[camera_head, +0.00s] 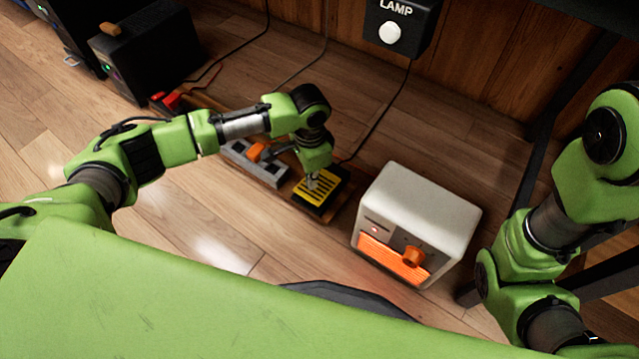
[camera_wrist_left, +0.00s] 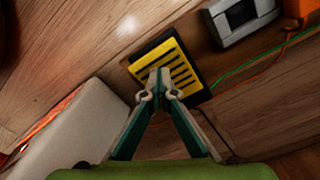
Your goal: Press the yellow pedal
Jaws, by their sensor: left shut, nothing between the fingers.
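The yellow pedal (camera_head: 324,185) has black slots and a black base, and sits on a wooden board on the floor. It also shows in the left wrist view (camera_wrist_left: 178,66). My left gripper (camera_head: 312,184) points down at the pedal, with its fingertips over the yellow face. In the left wrist view its two fingers (camera_wrist_left: 159,84) meet at the tips, with nothing between them. The tips overlap the lower edge of the yellow face; I cannot tell whether they touch it. My right arm shows at the right of the head view, but its gripper is out of view.
A cream heater-like box (camera_head: 425,215) with an orange knob stands right of the pedal. A grey device (camera_head: 262,170) with an orange part sits just left. A lamp switch box (camera_head: 400,18) is on the wooden wall. A black box (camera_head: 150,52) stands far left.

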